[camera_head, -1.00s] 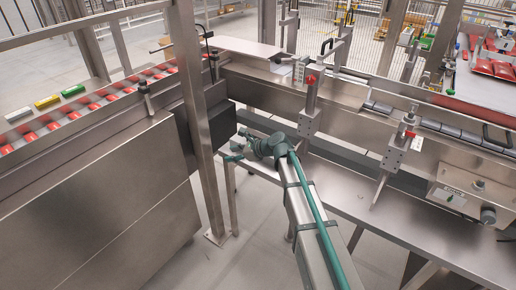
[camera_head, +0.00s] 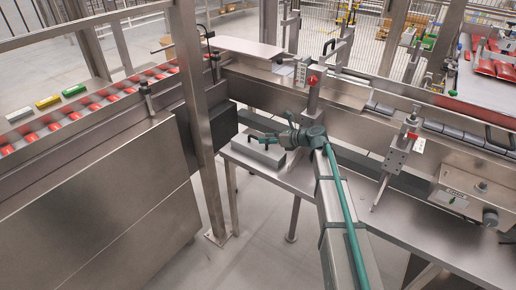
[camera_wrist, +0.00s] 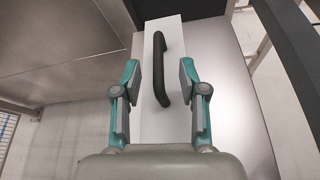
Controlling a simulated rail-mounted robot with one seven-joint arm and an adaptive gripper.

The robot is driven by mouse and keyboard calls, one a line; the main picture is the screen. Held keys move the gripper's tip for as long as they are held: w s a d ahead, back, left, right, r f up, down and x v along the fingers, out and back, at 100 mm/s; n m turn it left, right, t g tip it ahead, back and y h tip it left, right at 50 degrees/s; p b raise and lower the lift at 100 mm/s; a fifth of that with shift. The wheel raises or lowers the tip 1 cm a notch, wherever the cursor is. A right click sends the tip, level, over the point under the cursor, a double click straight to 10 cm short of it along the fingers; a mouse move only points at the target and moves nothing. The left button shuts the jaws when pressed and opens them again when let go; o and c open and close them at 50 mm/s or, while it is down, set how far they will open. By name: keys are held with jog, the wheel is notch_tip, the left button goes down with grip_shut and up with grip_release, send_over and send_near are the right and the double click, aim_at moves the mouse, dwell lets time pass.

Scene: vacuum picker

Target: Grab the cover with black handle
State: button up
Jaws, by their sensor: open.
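The cover (camera_head: 258,150) is a light grey metal box shape with a black handle (camera_head: 253,137) on top. It rests on the steel table at the table's left end. In the wrist view the cover (camera_wrist: 160,122) lies ahead of my gripper, and its black curved handle (camera_wrist: 159,70) stands between the two fingers. My gripper (camera_wrist: 160,88) is open, with a finger on each side of the handle and a gap on both sides. In the head view my gripper (camera_head: 268,137) is small, just right of the handle; its fingertips are hard to make out.
The steel table (camera_head: 415,222) runs to the right under the conveyor line. A steel post (camera_head: 200,130) stands left of the cover. A bracket with a red knob (camera_head: 312,85) rises behind my wrist. A conveyor with red packs (camera_head: 100,105) is at the left.

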aim_at(255, 138)
jog(key=shift+x, duration=3)
jog(key=shift+s+r, duration=0.1)
jog(key=shift+c, duration=0.2)
grip_shut()
